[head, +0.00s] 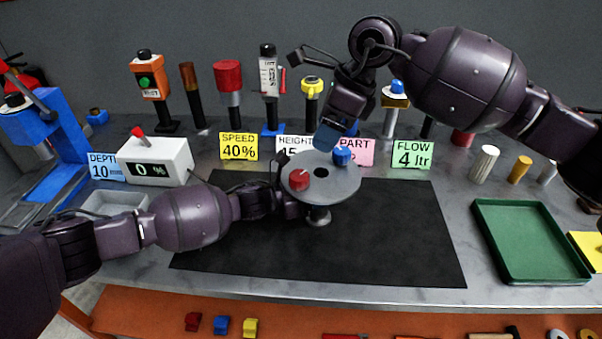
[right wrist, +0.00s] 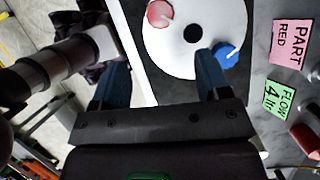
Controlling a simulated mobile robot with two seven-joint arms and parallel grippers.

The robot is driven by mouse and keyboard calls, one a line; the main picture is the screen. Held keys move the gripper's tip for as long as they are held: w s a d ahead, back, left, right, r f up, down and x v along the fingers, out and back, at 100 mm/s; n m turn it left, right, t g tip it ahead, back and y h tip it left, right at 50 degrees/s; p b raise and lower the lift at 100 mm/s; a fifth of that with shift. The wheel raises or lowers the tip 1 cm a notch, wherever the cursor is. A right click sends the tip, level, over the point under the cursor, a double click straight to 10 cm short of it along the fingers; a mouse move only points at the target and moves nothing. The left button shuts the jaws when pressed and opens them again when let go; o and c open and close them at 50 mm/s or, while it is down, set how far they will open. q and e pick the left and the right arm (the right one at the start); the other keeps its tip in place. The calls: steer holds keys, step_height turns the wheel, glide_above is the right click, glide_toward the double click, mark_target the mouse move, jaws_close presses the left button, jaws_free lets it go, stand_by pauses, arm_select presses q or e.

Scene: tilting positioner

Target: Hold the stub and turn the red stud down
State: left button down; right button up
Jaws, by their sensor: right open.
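A grey round plate (head: 322,190) with a dark centre hole stands on a short post over the black mat, slightly tilted. The red stud (head: 299,179) is on its left part, and the blue stud (head: 342,156) on its far right. Both show in the right wrist view, red stud (right wrist: 159,14) and blue stud (right wrist: 226,55). My right gripper (head: 333,138) is open above the plate's far side, with nothing visibly between its fingers. My left gripper (head: 287,194) is at the plate's left edge; its fingertips and the stub are not clearly visible.
Behind the plate stand label cards, including yellow SPEED (head: 238,146), pink PART (head: 354,151) and green FLOW (head: 411,154). A white display box (head: 160,162) reads 0 %. A green tray (head: 525,240) is at the right. The black mat (head: 390,240) is clear on the right side.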

mark_target(301, 175)
steer(key=a+f, duration=0.1)
steer(key=f, duration=0.2)
steer(key=a+f+n, duration=0.1)
steer(key=a+f, duration=0.1)
steer(key=f, duration=0.2)
steer(key=a+f+n, duration=0.1)
steer(key=f, duration=0.3)
steer(key=shift+s+a, duration=0.1)
steer(key=shift+a, duration=0.3)
steer(key=shift+c, duration=0.5)
steer(key=c, duration=0.8)
steer(key=shift+c, duration=0.2)
